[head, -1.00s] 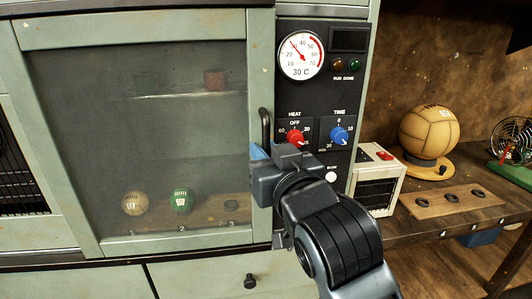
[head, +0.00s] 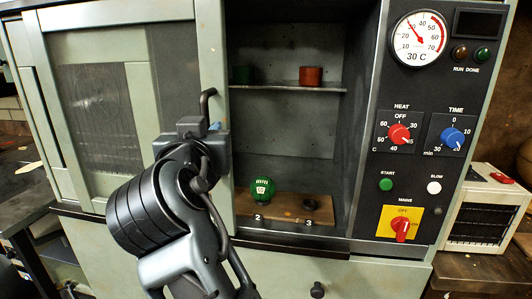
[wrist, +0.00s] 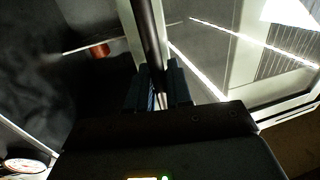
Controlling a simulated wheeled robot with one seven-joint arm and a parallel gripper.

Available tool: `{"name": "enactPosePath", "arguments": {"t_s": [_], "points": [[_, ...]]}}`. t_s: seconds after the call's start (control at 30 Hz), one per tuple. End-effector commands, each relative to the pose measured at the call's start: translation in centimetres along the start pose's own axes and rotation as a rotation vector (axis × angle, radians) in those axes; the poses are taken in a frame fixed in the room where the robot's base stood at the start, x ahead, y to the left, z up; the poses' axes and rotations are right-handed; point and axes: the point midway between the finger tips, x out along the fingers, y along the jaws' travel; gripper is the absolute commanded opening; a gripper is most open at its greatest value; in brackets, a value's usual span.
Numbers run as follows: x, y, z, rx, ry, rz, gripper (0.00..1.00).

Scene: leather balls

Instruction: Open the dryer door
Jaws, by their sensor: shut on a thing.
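The dryer door (head: 178,70) is a pale green framed pane. It stands at the left, and the right part of the dryer's inside is uncovered. The door's dark bar handle (head: 206,103) is on its right-hand edge. My gripper (head: 212,128) is shut on the handle. In the wrist view the handle (wrist: 152,40) runs between the two fingers (wrist: 160,85). A red cylinder (head: 311,76) stands on the shelf above. My arm hides part of the door's lower area.
The control panel (head: 415,150) with a gauge, red and blue knobs, buttons and a yellow main switch (head: 400,223) is right of the opening. A drawer knob (head: 317,290) sticks out below. A white box (head: 487,209) stands on the bench at the right.

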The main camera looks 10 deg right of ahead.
Motion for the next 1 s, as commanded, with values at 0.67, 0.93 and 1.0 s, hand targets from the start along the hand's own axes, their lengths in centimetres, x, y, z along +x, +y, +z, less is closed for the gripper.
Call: {"name": "enactPosePath", "arguments": {"t_s": [0.67, 0.93, 1.0], "points": [[2.0, -10.1, 0.1, -0.002, -0.001, 0.0, 0.0], [2.1, -10.1, 0.1, -0.001, -0.002, 0.0, 0.0], [2.1, -10.1, 0.1, -0.001, -0.002, 0.0, 0.21]]}}
